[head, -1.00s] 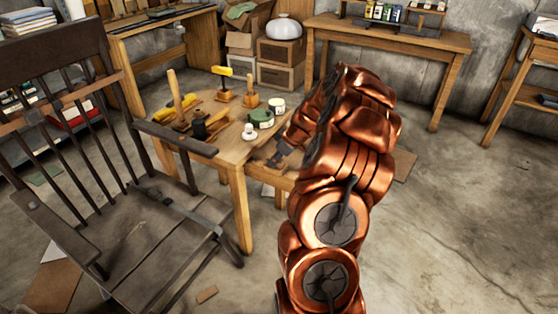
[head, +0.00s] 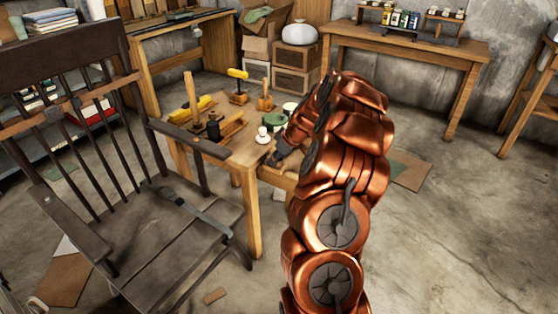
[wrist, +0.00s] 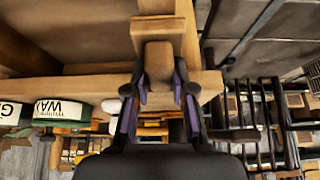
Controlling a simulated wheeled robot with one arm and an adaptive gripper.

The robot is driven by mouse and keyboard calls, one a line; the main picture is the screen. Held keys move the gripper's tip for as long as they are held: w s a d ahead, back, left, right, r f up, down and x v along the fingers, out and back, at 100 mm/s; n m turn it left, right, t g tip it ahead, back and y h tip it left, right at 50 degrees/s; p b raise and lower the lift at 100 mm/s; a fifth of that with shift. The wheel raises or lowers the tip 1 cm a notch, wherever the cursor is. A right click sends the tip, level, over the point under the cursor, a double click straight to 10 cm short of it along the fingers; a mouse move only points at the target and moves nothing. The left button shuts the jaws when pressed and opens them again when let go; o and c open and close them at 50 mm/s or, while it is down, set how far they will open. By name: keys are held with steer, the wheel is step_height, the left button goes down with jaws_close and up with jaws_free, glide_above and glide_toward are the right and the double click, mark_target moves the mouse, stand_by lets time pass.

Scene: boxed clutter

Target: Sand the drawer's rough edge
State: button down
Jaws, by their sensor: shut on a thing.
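My gripper (wrist: 158,95) is shut on a tan block (wrist: 158,65), which sits between its purple-padded fingers. In the head view my gripper (head: 279,157) is at the right side of the small wooden table (head: 252,190), partly hidden by my copper arm. The pale wooden drawer (head: 276,179) stands out at that side, under the tabletop. In the wrist view the block lies close to light wooden pieces; I cannot tell whether it touches them. The drawer's rough edge cannot be made out.
A dark slatted chair (head: 150,235) stands at the left, near the table. The tabletop holds a white knob-like item (head: 262,136), a green tin (head: 277,121) and several tools. Workbenches line the back wall. The floor at the right is mostly clear.

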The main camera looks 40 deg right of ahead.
steer(key=shift+f+b, duration=0.2)
steer(key=shift+b, duration=0.15)
steer(key=shift+s, duration=0.1)
steer(key=shift+s+d+r+b, duration=0.1)
steer(key=shift+s+d+b, duration=0.25)
steer(key=shift+s, duration=0.6)
steer(key=shift+s+d+r+b, duration=0.1)
steer(key=shift+s+d+b, duration=0.25)
steer(key=shift+s, duration=0.55)
steer(key=shift+s+d+r+b, duration=0.15)
steer(key=shift+s+b, duration=0.25)
steer(key=shift+s, duration=0.55)
steer(key=shift+s+d+f+b, duration=0.1)
steer(key=shift+s+d+b, duration=0.2)
steer(key=shift+s, duration=0.4)
steer(key=shift+s+d+f+b, duration=0.15)
steer(key=shift+s+b, duration=0.2)
steer(key=shift+s, duration=0.35)
steer(key=shift+r, duration=0.15)
steer(key=shift+r+p, duration=0.3)
steer(key=shift+r, duration=2.6)
